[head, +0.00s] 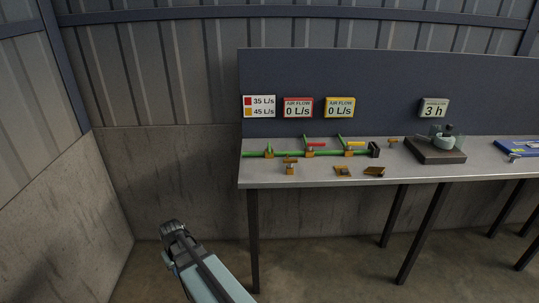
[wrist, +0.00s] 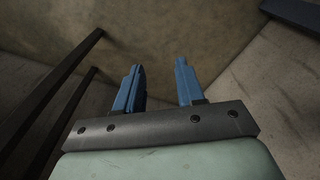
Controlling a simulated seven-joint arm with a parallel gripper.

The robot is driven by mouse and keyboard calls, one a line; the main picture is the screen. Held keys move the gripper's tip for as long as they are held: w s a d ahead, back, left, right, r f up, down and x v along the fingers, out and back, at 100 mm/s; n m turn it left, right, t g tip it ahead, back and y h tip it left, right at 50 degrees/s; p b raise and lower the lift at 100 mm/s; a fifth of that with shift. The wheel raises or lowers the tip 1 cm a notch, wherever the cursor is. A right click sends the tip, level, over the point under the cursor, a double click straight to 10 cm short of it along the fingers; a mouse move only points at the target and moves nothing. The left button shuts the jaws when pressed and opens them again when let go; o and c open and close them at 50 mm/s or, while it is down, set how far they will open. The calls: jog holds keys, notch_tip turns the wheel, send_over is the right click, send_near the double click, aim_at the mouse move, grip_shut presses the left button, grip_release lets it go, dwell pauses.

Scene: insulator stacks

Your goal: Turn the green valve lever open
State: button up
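A green pipe (head: 290,153) runs along the left part of the workbench top. A small green upright piece on a brass valve body, which looks like the green valve lever (head: 269,146), stands near the pipe's left end. It is too small to tell its exact angle. My gripper (head: 172,226) is below and left of the bench, well apart from the valve. The wrist view shows its two blue fingers (wrist: 157,70) spread with nothing between them. The valve is not seen in the wrist view.
A red lever (head: 316,144) and a yellow lever (head: 355,143) sit farther right on the pipes. Loose brass parts (head: 343,171) lie in front. The bench edge (head: 330,182) and its legs (head: 253,240) stand right of my gripper. Two airflow signs (head: 298,108) read 0 L/s.

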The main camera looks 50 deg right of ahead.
jog(key=w+d+r+m+t, duration=0.1)
jog(key=w+d+r, duration=0.2)
jog(key=d+r, duration=0.3)
jog(key=w+d+r+m, duration=0.1)
jog(key=w+d+r, duration=0.3)
jog(key=d, duration=0.3)
notch_tip(320, 180, up, 29)
jog(key=m+t+h, duration=0.1)
jog(key=m+h, duration=0.2)
jog(key=m, duration=0.2)
send_over(269, 148)
jog(key=s+a, duration=0.4)
jog(key=x, duration=1.3)
jog(key=shift+w+f, duration=0.15)
jog(key=shift+f, duration=0.25)
grip_shut()
